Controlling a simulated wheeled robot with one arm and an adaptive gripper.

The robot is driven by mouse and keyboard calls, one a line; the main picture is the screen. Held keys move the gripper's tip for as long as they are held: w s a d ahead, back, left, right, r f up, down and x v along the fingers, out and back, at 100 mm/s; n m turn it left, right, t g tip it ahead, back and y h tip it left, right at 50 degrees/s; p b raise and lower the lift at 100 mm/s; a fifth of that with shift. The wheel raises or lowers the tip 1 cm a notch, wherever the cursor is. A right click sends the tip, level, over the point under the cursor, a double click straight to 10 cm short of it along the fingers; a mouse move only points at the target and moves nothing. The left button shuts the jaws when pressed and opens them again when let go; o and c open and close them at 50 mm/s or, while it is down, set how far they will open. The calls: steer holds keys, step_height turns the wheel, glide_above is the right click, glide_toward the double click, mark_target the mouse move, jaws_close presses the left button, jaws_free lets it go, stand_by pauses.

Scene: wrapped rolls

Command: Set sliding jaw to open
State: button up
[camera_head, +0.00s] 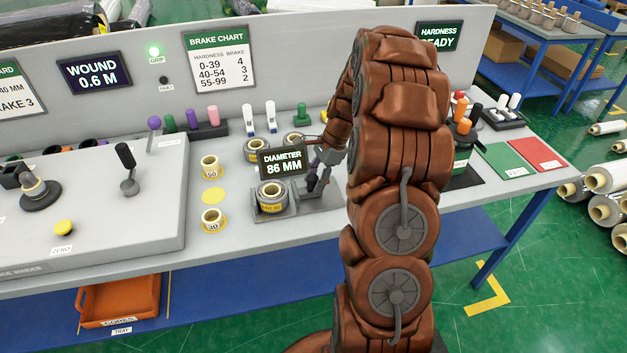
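The diameter gauge stands in the middle of the bench, with a black display (282,162) reading "DIAMETER 86 MM". A wrapped roll with a yellow label (272,197) sits upright on the gauge's grey plate (300,207). A dark upright part with a purplish top (314,180), which looks like the sliding jaw, stands just right of the roll. My gripper (322,158) is at this part, behind the display's right edge. My brown arm and the display hide much of it. I cannot see its fingers well enough to tell whether they hold the jaw.
Small yellow-cored rings (211,168) marked 50 and 30 stand left of the gauge. A winder box with a black lever (126,157) fills the left. Upright handles (302,114) line the back. Green and red mats (534,152) lie at right. An orange tray (120,300) sits below.

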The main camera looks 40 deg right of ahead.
steer(key=shift+o, duration=0.9)
steer(key=shift+w+a, duration=0.1)
steer(key=shift+a, duration=0.05)
steer(key=v, duration=1.2)
